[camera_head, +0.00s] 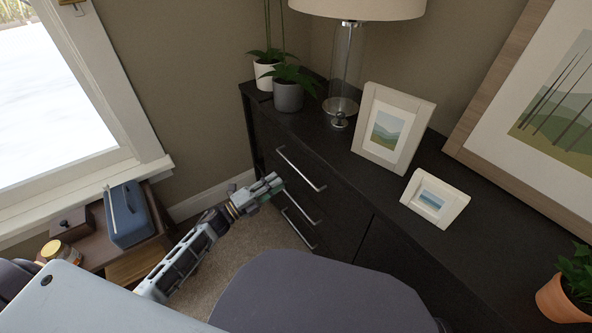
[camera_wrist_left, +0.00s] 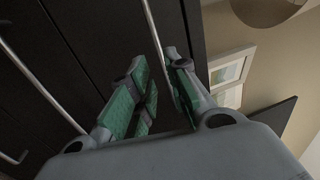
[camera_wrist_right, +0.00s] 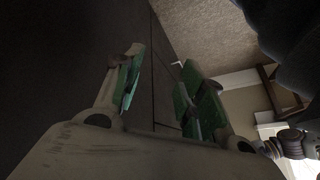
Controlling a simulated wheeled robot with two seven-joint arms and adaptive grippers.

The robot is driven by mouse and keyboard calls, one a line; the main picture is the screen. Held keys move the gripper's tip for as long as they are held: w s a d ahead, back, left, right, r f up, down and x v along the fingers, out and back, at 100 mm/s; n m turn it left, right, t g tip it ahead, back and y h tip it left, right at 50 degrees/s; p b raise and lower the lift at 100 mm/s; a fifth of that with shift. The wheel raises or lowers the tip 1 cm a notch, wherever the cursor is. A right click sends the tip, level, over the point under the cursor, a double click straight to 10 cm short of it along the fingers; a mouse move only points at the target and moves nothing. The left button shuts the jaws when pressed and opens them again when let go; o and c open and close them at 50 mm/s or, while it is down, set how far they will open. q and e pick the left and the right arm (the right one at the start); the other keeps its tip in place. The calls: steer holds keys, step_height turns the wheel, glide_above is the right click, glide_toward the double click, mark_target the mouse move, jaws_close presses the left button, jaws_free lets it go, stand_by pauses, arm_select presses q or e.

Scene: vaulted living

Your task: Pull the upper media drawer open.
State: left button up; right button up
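The dark media cabinet (camera_head: 346,176) runs along the wall on the right. Its upper drawer has a silver bar handle (camera_head: 302,169), and the drawer looks closed. My left gripper (camera_head: 274,186) is at the drawer front, close to the left part of that handle. In the left wrist view the upper handle (camera_wrist_left: 153,28) runs down between the two green-padded fingers (camera_wrist_left: 160,82). They are apart, with a gap around the bar; contact is unclear. My right gripper (camera_wrist_right: 157,88) is open and empty beside a dark surface, and is out of the head view.
Lower handles (camera_head: 299,209) sit below the upper one. A lamp (camera_head: 342,75), potted plants (camera_head: 289,94) and picture frames (camera_head: 394,128) stand on the cabinet. A grey rounded seat (camera_head: 315,292) is in front. A small wooden table (camera_head: 92,254) stands left, with carpet between.

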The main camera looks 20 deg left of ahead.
mark_target(296, 168)
arm_select(q)
steer(key=b+x, duration=0.2)
steer(key=x, duration=0.7)
steer(key=shift+d, duration=0.1)
steer(key=shift+w, duration=0.15)
arm_select(e)
steer(key=shift+m+t, duration=0.3)
steer(key=f, duration=0.5)
steer(key=shift+s+a, duration=0.25)
steer(key=shift+a, duration=0.15)
steer(key=shift+s, duration=0.1)
arm_select(q)
jaws_close()
arm_select(e)
steer(key=shift+r, duration=0.1)
